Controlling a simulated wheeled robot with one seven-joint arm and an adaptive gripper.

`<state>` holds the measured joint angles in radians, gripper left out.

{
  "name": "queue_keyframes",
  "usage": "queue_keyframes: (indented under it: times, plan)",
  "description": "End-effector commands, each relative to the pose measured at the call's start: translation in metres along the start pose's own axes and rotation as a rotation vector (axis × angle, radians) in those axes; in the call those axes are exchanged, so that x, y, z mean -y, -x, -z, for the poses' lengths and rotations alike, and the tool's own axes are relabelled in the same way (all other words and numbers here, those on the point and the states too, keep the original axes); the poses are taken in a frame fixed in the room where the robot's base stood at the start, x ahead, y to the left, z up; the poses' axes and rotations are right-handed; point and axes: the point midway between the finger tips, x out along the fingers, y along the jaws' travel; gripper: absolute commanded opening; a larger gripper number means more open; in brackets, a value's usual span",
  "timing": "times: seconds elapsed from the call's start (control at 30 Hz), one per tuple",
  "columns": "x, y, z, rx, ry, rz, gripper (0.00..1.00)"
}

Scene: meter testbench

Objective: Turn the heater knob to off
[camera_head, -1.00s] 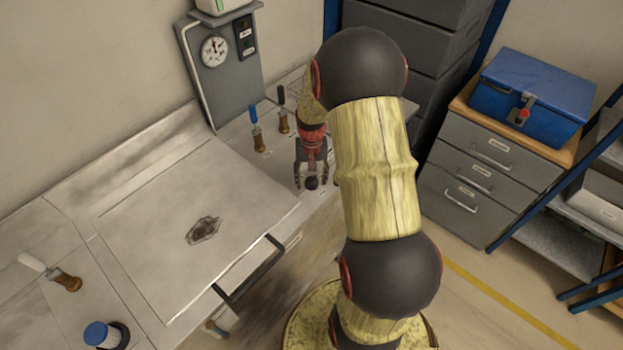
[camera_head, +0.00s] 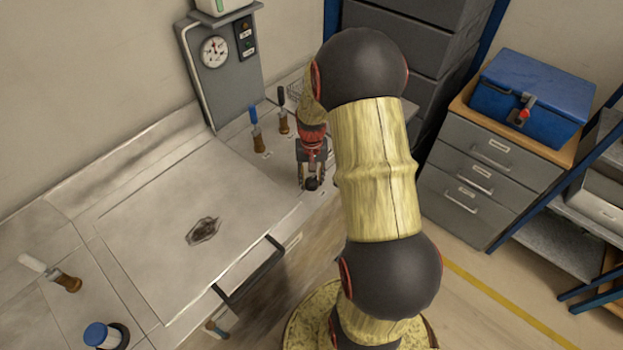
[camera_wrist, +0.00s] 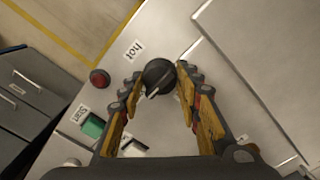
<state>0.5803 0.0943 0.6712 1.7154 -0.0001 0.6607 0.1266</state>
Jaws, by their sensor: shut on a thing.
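The heater knob (camera_wrist: 158,75) is a round black knob with a pale pointer line, on a light metal panel beside a label reading "hot" (camera_wrist: 134,50). In the wrist view the pointer slants down and to the left. My gripper (camera_wrist: 160,82) has one finger on each side of the knob and is shut on it. In the head view my gripper (camera_head: 312,184) is at the right end of the bench front, and the knob is a small dark shape between its fingertips. Any "off" mark is not visible.
A red round button (camera_wrist: 100,79) and a green switch (camera_wrist: 93,126) sit left of the knob. Valves with blue (camera_head: 254,117) and black handles stand behind my gripper. A bench lid with a dark handle (camera_head: 250,272) lies to the left. Drawers (camera_head: 488,175) stand right.

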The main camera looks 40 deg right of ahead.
Motion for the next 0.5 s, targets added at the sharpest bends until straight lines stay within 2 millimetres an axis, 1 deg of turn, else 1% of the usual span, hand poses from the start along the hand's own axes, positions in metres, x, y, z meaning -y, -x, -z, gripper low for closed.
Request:
queue_keyframes:
  times: [0.27, 0.5]
  plan:
    - [0.0001, 0.0006, 0.0001, 0.0, 0.046, 0.0, 0.08]
    - [0.0001, 0.0015, 0.0, 0.0, 0.191, 0.0, 0.08]
